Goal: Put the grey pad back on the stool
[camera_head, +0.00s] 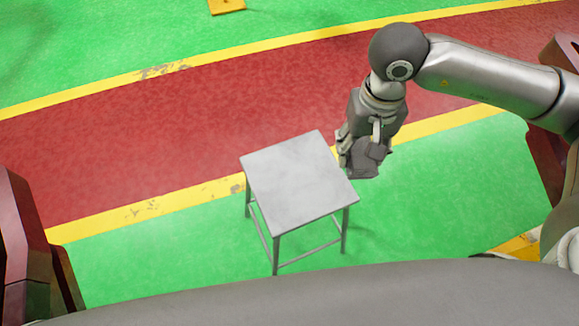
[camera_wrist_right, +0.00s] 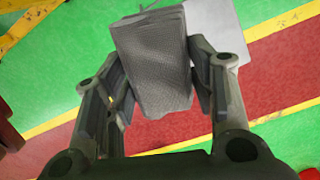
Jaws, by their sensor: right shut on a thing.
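The grey pad (camera_wrist_right: 152,62) is a dark, textured block between the two fingers of my right gripper (camera_wrist_right: 158,85) in the right wrist view. My right gripper is shut on it. In the head view, the right gripper (camera_head: 362,160) hangs just right of the stool's far right edge, with the pad (camera_head: 364,162) at its tips. The stool (camera_head: 290,185) is a light grey metal stool with a square, bare top and thin legs. Part of its top (camera_wrist_right: 222,30) shows behind the pad in the right wrist view. My left gripper is not in view.
The floor is green with a red lane (camera_head: 150,135) edged by yellow lines. Dark red structures stand at the left edge (camera_head: 28,240) and right edge (camera_head: 548,160). A yellow object (camera_head: 226,6) lies at the top. The floor around the stool is clear.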

